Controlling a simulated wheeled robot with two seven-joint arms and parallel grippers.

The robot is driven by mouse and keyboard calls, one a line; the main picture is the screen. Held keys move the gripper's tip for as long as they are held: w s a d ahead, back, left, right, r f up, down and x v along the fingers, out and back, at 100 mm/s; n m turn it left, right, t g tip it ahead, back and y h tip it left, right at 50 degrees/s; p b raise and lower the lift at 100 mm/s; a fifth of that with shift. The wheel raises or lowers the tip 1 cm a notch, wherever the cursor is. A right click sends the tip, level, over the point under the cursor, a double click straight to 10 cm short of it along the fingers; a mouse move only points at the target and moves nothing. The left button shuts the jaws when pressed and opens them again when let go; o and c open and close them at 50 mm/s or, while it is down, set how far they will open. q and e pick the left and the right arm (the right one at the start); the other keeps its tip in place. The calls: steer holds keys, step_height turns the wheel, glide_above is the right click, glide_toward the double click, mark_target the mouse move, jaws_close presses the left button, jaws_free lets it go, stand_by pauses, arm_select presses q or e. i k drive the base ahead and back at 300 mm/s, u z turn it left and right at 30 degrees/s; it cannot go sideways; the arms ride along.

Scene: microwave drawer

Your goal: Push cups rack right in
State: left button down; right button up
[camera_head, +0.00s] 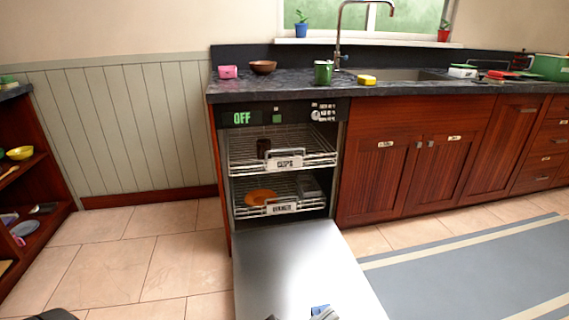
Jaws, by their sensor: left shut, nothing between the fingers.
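The open dishwasher has an upper cups rack (285,162) of wire with a "CUPS" label on its front. A dark cup (263,148) stands in it at the left. The rack's front is near the mouth of the opening; I cannot tell exactly how far it sticks out. The lower rack (282,208) holds an orange plate (260,197) and a grey item at the right. My left gripper (322,313) shows only in part at the bottom edge, over the lowered door. It is shut, empty and well apart from the racks. My right gripper is not in view.
The dishwasher door (300,265) is folded down in front of the racks. Red-brown cabinets (400,170) stand at the right, under a dark counter (420,90) with a green mug (323,72). A shelf (45,185) stands far left.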

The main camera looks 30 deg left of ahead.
mark_target(293, 162)
steer(key=z, duration=0.1)
steer(key=i, duration=1.15)
steer(key=u, duration=0.2)
